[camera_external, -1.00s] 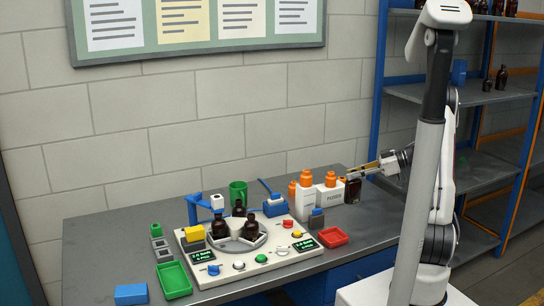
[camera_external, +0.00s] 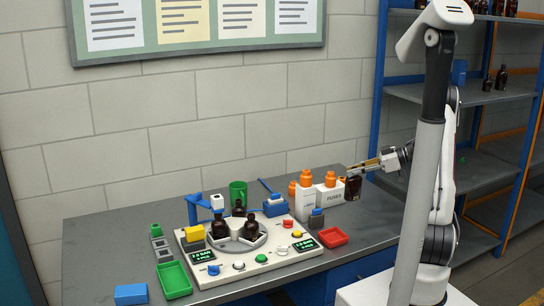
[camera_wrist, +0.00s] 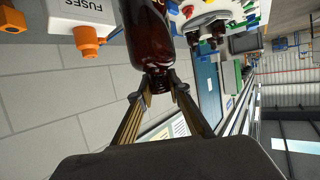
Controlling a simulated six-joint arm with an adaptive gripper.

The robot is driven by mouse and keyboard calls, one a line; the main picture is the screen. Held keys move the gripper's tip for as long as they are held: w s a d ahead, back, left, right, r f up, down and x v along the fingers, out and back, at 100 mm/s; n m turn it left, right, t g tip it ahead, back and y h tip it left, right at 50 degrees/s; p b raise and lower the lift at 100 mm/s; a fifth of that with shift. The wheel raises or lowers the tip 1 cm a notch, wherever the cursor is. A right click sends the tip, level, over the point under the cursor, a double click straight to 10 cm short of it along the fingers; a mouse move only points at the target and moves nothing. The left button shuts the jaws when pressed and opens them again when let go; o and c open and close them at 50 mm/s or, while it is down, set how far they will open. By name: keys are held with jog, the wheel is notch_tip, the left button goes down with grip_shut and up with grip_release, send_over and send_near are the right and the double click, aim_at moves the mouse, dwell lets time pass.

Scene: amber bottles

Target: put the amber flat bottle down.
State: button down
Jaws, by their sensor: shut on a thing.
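The amber flat bottle (camera_external: 353,188) hangs upright below my gripper (camera_external: 362,167), to the right of the white FUSES box. My gripper is shut on the bottle's neck. In the wrist view the dark brown bottle (camera_wrist: 147,38) fills the top middle, with its neck between the two brass-coloured fingers (camera_wrist: 158,90). Whether its base touches the table cannot be told.
The white FUSES box (camera_external: 328,195) with orange caps stands just left of the bottle. A red tray (camera_external: 333,237) and a white control panel (camera_external: 255,262) with a turntable of brown bottles lie further left. Bare grey table (camera_external: 375,220) lies in front of the bottle.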

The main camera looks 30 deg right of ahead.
notch_tip(320, 180, up, 10)
jog(key=shift+r, duration=0.1)
jog(key=shift+w, duration=0.15)
jog(key=w+a, duration=0.3)
jog(key=w, duration=0.6)
jog(key=w+a, duration=0.2)
jog(key=w, duration=0.7)
jog(key=w+a, duration=1.4)
notch_tip(320, 180, down, 11)
jog(key=shift+s, duration=0.2)
jog(key=shift+a, duration=0.1)
notch_tip(320, 180, down, 6)
jog(key=shift+f, duration=0.2)
dwell(0.3)
